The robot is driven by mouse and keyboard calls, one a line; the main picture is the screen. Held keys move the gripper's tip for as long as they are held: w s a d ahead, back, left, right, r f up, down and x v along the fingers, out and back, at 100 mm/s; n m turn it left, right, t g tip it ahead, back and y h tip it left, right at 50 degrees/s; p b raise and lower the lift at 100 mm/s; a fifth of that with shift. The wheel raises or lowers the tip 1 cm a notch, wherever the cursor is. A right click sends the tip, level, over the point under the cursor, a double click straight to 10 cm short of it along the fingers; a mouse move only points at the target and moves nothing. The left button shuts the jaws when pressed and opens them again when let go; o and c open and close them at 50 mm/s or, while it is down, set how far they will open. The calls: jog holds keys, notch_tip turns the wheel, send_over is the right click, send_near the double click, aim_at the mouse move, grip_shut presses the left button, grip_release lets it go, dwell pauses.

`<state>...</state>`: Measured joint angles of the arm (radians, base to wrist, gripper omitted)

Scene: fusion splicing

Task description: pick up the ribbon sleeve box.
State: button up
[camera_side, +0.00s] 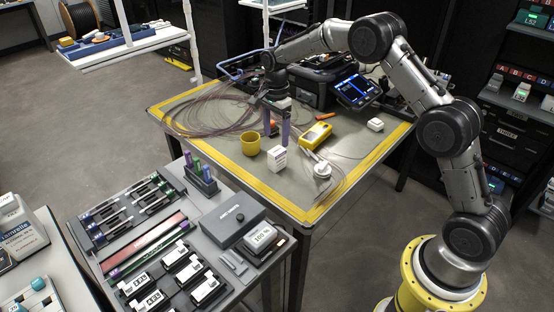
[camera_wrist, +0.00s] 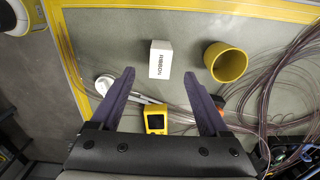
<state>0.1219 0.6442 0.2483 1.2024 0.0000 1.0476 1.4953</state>
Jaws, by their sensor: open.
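The ribbon sleeve box is a small white box (camera_side: 278,158) standing upright on the table near its front edge. In the wrist view the white box (camera_wrist: 160,59) carries the word RIBBON and lies ahead of the fingertips, about midway between them. My gripper (camera_side: 277,132) is above the table, close behind the box in the side view. Its two purple fingers are spread, and nothing is between them. In the wrist view my gripper (camera_wrist: 158,74) is open and apart from the box.
A yellow cup (camera_side: 250,143) stands just left of the box. A yellow handheld meter (camera_side: 315,135) and a white round puck (camera_side: 322,169) lie to its right. Loose fibre coils (camera_side: 205,112) spread over the left of the table. A splicer with a lit screen (camera_side: 357,90) stands behind.

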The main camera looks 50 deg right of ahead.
aim_at(277, 150)
jog(key=shift+d+f, duration=0.2)
jog(key=shift+f, duration=4.2)
grip_shut()
